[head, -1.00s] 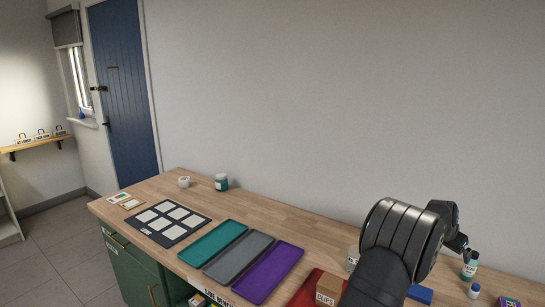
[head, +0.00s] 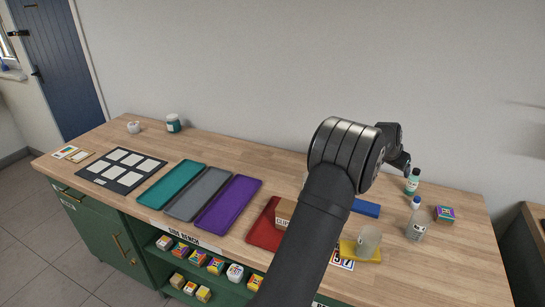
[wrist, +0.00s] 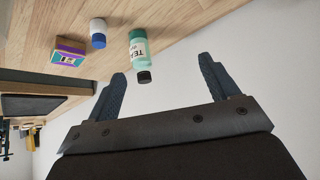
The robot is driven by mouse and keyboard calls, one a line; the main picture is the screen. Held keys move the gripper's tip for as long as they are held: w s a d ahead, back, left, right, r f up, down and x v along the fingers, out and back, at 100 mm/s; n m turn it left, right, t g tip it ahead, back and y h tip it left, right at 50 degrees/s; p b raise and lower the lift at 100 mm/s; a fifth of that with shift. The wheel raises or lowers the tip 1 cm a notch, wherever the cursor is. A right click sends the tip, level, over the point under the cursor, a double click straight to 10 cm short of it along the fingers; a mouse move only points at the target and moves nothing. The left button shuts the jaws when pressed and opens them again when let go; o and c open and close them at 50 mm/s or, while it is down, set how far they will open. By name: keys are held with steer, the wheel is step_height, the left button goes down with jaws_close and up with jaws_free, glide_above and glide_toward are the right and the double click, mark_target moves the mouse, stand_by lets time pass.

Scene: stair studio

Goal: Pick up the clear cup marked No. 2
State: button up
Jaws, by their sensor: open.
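A translucent cup (head: 369,240) stands at the yellow tray near the front right of the bench in the head view. No number is readable on it, so I cannot tell if it is No. 2. My gripper (head: 401,164) is above the back right of the bench, up and behind the cup. In the wrist view my gripper (wrist: 163,68) is open with nothing between its fingers; no cup shows there.
A teal bottle (head: 412,182), a blue-capped bottle (head: 416,220) and a coloured box (head: 445,213) stand at the right. A red tray (head: 263,229) with a cardboard box (head: 284,212) is left of my arm. Purple tray (head: 229,204) is farther left.

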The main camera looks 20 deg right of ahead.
steer(key=w+a+r+n+t+y, duration=0.1)
steer(key=w+a+n, duration=0.15)
steer(key=a, duration=0.75)
steer(key=w+a+r+n+t+y, duration=0.1)
steer(key=w+a+r+n, duration=0.15)
steer(key=a, duration=0.65)
steer(key=w+a+r+n+t+y, duration=0.1)
steer(key=a+n, duration=0.2)
steer(key=a, duration=0.7)
steer(key=x, duration=1.1)
steer(key=a+x, duration=0.1)
steer(key=x, duration=0.5)
steer(key=shift+s+f, duration=0.2)
steer(key=shift+f, duration=0.1)
steer(key=shift+c, duration=0.2)
steer(key=c, duration=1)
